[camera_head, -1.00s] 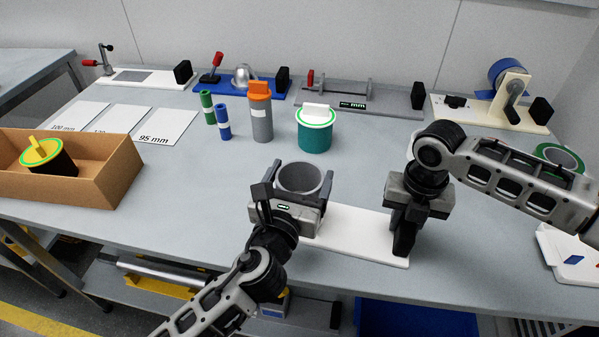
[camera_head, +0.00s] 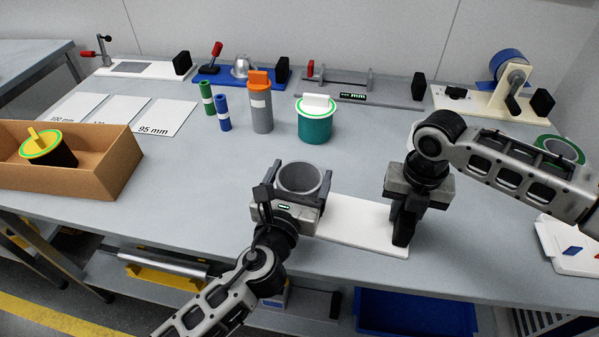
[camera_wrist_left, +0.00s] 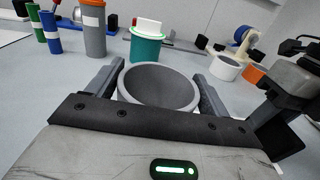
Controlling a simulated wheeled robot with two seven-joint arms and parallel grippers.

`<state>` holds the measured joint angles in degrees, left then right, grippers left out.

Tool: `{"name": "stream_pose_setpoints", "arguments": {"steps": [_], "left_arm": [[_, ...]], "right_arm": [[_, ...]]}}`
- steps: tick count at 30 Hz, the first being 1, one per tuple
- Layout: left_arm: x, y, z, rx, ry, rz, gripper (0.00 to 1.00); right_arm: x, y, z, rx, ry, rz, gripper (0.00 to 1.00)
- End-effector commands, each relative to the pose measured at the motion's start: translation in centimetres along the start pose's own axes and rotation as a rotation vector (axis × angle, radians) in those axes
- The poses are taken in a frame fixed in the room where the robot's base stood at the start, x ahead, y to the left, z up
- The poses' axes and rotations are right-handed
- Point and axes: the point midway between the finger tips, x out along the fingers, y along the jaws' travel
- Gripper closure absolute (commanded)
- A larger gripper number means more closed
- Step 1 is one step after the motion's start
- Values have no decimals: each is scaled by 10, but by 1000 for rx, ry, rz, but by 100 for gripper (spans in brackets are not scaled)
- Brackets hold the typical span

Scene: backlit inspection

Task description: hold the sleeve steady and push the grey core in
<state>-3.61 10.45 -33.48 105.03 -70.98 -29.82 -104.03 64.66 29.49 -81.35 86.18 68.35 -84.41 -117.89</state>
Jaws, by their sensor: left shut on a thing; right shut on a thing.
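The sleeve (camera_head: 299,180) is a wide grey open-topped cylinder standing upright at the left end of a white board (camera_head: 350,222). My left gripper (camera_head: 291,195) is shut on the sleeve, a finger on each side. The left wrist view shows the sleeve (camera_wrist_left: 160,88) between the fingers; its inside looks plain grey, its bottom unclear. My right gripper (camera_head: 402,232) points down at the board's right end, shut on a dark block there, mostly hidden by the fingers. A tall grey cylinder (camera_head: 261,115) with an orange top and white band, seemingly the grey core, stands upright behind the sleeve, apart from both grippers.
A teal container (camera_head: 315,128) with a white handle and green and blue cylinders (camera_head: 222,112) stand behind. A cardboard box (camera_head: 110,176) holds a black piece with a yellow top. Fixtures line the back edge. White and orange rings (camera_wrist_left: 254,74) show in the wrist view.

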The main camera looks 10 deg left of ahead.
Motion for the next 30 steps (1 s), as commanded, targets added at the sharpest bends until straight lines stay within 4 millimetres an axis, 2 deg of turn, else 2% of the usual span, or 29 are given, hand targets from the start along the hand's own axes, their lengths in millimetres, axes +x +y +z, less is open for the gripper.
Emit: {"name": "stream_pose_setpoints", "arguments": {"steps": [6, 7, 9, 16, 19, 30], "left_arm": [[0, 2, -6, 3, 2, 4, 50], [0, 2, -6, 3, 1, 4, 18], [0, 2, -6, 3, 1, 4, 0], [-1, 1, -6, 2, 2, 1, 0], [-8, 1, -7, 3, 3, 0, 0], [-65, 1, -7, 2, 3, 1, 0]], "right_arm": [[3, -2, -1, 1, 5, -6, 100], [3, -2, -1, 1, 5, -6, 100], [3, -2, -1, 1, 5, -6, 100], [3, -2, -1, 1, 5, -6, 100], [3, -2, -1, 1, 5, -6, 100], [3, -2, -1, 1, 5, -6, 100]]}}
